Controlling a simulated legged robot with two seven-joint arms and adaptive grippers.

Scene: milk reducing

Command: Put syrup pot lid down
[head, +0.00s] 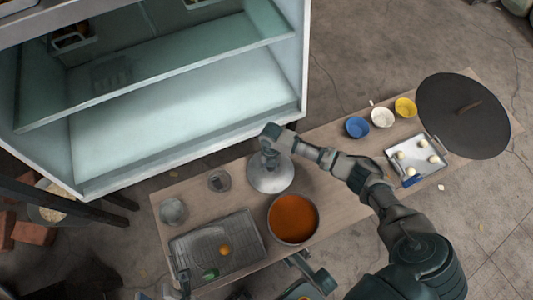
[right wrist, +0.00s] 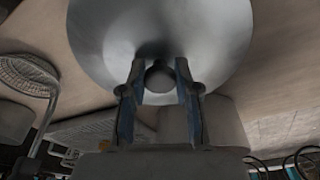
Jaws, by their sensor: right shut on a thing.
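The syrup pot (head: 293,218) stands uncovered on the wooden table, full of orange-brown syrup. The round silver lid (head: 270,181) is just behind the pot, apart from its opening in the head view. My right gripper (head: 268,152) is above the lid and shut on its knob. In the right wrist view the lid (right wrist: 200,40) fills the upper middle, and its round knob (right wrist: 158,77) sits between the two fingers of the right gripper (right wrist: 159,68). I cannot tell whether the lid's rim touches the table.
A metal tray (head: 190,245) with a wire rack lies left of the pot. Two small glass vessels (head: 219,181) (head: 172,211) stand behind it. Blue (head: 357,127), white and yellow bowls, a tray of pale balls and a large dark disc (head: 450,130) are right. An open cabinet (head: 190,130) borders the back.

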